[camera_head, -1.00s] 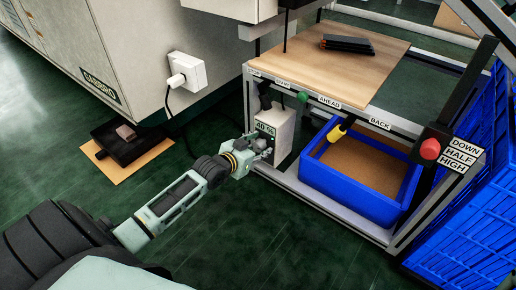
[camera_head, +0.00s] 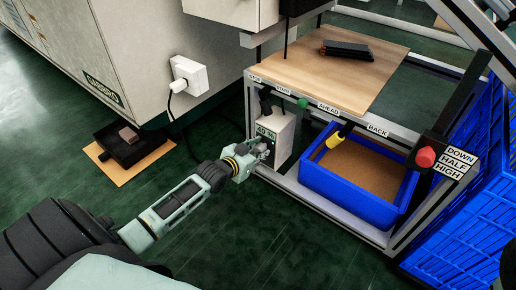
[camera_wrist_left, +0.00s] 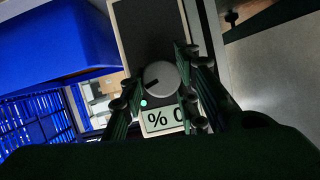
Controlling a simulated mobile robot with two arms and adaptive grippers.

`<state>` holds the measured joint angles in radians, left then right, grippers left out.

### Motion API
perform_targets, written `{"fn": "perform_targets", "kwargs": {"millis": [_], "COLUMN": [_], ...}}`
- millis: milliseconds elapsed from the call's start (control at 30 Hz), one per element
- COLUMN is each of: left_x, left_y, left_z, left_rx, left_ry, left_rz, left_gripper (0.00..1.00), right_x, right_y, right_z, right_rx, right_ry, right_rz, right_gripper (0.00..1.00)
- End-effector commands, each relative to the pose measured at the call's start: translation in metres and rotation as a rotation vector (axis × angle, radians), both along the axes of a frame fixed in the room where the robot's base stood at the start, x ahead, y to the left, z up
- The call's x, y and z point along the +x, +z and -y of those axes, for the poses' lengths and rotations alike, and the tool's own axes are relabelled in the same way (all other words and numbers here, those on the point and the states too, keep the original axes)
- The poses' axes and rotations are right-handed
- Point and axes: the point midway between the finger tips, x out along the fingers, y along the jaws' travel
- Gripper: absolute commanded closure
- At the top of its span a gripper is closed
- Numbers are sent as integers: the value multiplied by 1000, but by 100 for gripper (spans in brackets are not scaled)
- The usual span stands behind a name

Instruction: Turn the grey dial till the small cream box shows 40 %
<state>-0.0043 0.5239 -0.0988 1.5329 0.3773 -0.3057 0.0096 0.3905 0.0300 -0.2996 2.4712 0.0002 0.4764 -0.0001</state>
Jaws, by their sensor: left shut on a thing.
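The small cream box (camera_head: 282,137) stands under the front edge of the bench in the head view. Its display (camera_head: 266,133) seems to read 40 %. In the left wrist view the display (camera_wrist_left: 163,119) is upside down and partly hidden by a finger; a % sign and part of a 0 show. The grey dial (camera_wrist_left: 161,79) has a dark pointer line and sits between the fingers of my left gripper (camera_wrist_left: 155,92). In the head view my left gripper (camera_head: 262,151) is at the box's front, shut on the dial. My right gripper is out of view.
A blue bin (camera_head: 316,182) with brown contents stands to the right of the box. A metal frame carries a wooden board (camera_head: 320,70) above. A red knob (camera_head: 426,157) is at right, near blue crates (camera_head: 462,215). A white socket (camera_head: 190,75) with a cable is at left.

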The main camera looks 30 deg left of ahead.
Motion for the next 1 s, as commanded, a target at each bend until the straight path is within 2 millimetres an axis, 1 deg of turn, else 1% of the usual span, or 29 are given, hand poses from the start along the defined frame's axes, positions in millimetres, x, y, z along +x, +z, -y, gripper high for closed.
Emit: {"fn": "perform_targets", "kwargs": {"millis": [33, 200, 233, 367, 633, 767, 867, 1000], "left_x": [-1, -1, -1, -1, -1, -5, -17, -43], "left_y": [-2, -2, -2, -2, -1, 0, 4, 14], "left_z": [6, 7, 7, 6, 3, 3, 3, 2], "left_rx": [-7, -7, -7, -7, -3, -3, -2, -2], "left_ry": [-8, -9, -9, -8, -5, -4, -5, -6], "left_rz": [-2, -1, -1, -2, -1, -2, -2, -3], "left_gripper": [97, 97, 69, 57, 56, 56, 56, 56], "right_x": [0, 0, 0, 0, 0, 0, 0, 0], "right_y": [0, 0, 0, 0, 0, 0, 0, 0], "right_z": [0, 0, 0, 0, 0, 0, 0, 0], "right_rx": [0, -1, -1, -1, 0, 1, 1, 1], "right_ry": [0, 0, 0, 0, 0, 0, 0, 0], "right_rz": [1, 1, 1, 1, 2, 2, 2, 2], "right_gripper": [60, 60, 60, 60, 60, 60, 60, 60]}}
